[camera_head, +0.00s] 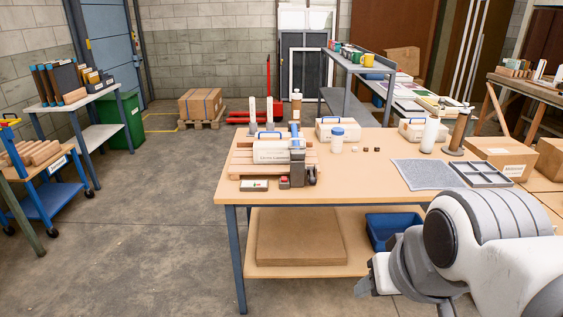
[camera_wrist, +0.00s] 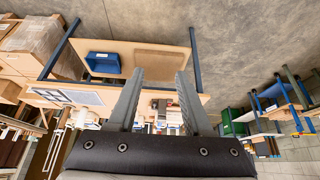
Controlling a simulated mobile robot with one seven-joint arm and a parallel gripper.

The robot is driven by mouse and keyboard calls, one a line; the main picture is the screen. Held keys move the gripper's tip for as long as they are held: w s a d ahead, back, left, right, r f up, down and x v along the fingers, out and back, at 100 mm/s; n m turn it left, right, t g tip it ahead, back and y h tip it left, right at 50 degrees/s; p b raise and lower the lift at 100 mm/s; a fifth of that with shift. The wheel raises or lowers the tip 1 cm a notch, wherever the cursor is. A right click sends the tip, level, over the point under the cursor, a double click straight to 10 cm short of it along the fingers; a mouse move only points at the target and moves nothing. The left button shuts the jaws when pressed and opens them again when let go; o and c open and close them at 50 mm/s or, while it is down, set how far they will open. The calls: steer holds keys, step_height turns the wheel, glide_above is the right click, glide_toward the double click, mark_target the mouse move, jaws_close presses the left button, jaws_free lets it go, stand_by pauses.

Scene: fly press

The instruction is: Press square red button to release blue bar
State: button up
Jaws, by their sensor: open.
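A small dark box with a red button (camera_head: 284,180) on top stands near the front left of the workbench (camera_head: 350,190). Just right of it is a dark grey upright device (camera_head: 298,168), probably the press. I cannot tell whether this handle is the task's blue bar. My gripper (camera_wrist: 159,72) is open and empty in the wrist view, its two fingers apart. In the head view it is low at the right, in front of the bench, away from the button.
A small tray (camera_head: 254,189) lies left of the button. A blue-lidded jar (camera_head: 337,144), grey mat (camera_head: 425,174) and compartment tray (camera_head: 482,180) are on the bench. A blue bin (camera_head: 385,240) sits on the shelf below. Floor left of the bench is clear.

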jaws_close()
stand_by(1.7)
